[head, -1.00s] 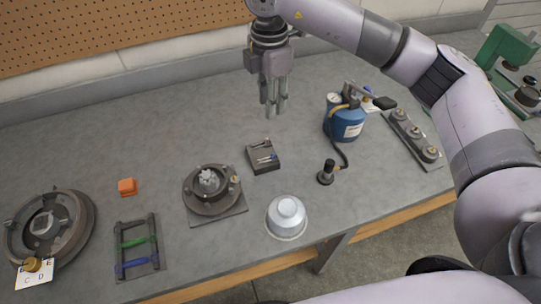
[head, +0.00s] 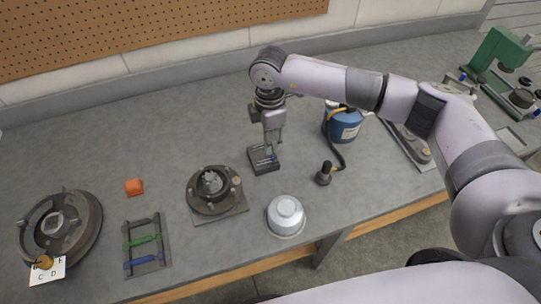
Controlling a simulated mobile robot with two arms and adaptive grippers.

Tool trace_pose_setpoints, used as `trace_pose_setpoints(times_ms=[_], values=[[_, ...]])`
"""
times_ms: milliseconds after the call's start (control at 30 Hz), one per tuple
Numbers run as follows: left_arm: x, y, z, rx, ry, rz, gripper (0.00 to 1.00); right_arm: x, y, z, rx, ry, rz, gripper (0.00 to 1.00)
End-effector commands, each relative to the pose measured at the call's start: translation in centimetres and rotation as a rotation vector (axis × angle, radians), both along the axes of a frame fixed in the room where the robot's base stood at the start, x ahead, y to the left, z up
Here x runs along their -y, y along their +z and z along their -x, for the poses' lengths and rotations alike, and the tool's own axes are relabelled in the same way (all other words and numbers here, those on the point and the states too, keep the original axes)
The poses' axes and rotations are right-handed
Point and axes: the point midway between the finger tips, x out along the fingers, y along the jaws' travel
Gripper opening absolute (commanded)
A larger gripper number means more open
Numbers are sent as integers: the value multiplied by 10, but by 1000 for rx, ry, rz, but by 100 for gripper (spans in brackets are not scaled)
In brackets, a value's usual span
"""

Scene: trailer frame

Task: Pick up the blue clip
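A small dark tray (head: 258,167) lies mid-table with thin metal pieces in it. One piece has a small blue end (head: 275,158); it is too small to tell whether this is the clip. A blue bar-like piece (head: 141,262) also lies across a dark rack (head: 165,262) at the front left, below a green one (head: 142,241). My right gripper (head: 272,150) points down at the small tray, with its fingertips right over or in it, close to the blue end. Its finger gap and any contact are too small to make out. My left gripper is out of view.
A round chuck fixture (head: 213,187) stands left of the tray, and a metal bowl (head: 286,215) in front. A blue canister (head: 343,126) with a hose stands to the right. An orange block (head: 134,187) and a large round fixture (head: 60,228) are at left. The back-left table is clear.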

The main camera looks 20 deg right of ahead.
Motion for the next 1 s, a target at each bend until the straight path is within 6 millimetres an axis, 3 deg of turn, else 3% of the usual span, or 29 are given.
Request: trace_pose_setpoints(times_ms=[267,400,667,1000], values=[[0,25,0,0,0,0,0,3,-30,9,-5,0,2,30],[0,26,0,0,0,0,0,2,-48,8,-1,-1,0,30],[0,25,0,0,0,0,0,2,-53,7,0,1,0,30],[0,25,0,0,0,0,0,2,-53,7,0,1,0,9]])
